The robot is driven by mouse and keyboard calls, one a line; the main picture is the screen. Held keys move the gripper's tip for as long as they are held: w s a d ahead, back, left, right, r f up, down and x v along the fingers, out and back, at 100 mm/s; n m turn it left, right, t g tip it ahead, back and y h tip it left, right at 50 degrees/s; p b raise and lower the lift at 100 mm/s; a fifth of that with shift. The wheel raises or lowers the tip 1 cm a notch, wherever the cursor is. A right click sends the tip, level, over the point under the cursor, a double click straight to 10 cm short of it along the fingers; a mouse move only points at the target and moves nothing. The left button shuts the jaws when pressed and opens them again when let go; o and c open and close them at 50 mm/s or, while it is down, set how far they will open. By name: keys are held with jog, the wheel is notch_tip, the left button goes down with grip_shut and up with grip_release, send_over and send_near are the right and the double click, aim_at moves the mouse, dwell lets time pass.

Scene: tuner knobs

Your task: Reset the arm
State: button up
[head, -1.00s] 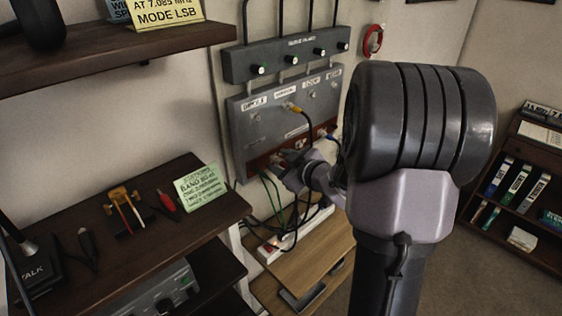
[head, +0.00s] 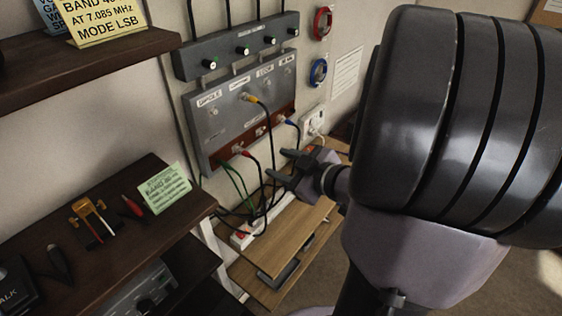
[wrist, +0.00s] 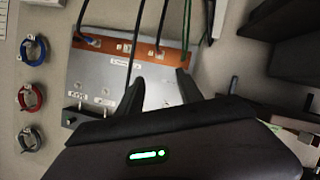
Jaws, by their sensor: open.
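My gripper (head: 284,170) is in the middle of the head view, in front of the lower part of the grey wall panel (head: 207,132). Its fingers are spread and nothing is between them. In the wrist view the gripper (wrist: 160,88) shows two dark fingers apart, with the panel (wrist: 90,72) beyond them. The panel has labelled jacks and a red-brown lower strip (head: 208,163). A yellow plug (head: 246,97), a blue plug (head: 282,121) and a red plug (head: 240,152) sit in it with cables hanging down. My arm covers the right of the head view.
A grey box with several knobs (head: 240,50) is above the panel. Red (head: 323,22) and blue (head: 318,71) cable coils hang to its right. A power strip (head: 255,232) lies on a low wooden shelf (head: 285,245). A dark desk (head: 110,215) with tools is at left.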

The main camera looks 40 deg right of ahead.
dwell(0.4)
jog(key=w+r+m+g+h, duration=0.1)
jog(key=w+r+m+h, duration=0.3)
jog(key=r+h, duration=0.15)
jog(key=s+a+r+m+g+y, duration=0.15)
jog(key=s+a+g+y, duration=0.35)
jog(key=a, duration=0.8)
jog(key=s+a+f+m+y, duration=0.1)
jog(key=s+a+m+y, duration=0.35)
jog(key=a, duration=0.95)
jog(key=s+f+g+h+b, duration=0.1)
jog(key=s+f+b, duration=0.3)
jog(key=f, duration=0.4)
jog(key=shift+s+f+n+g+h+b, duration=0.3)
jog(key=shift+n+g+h+b, duration=0.15)
jog(key=shift+b, duration=0.3)
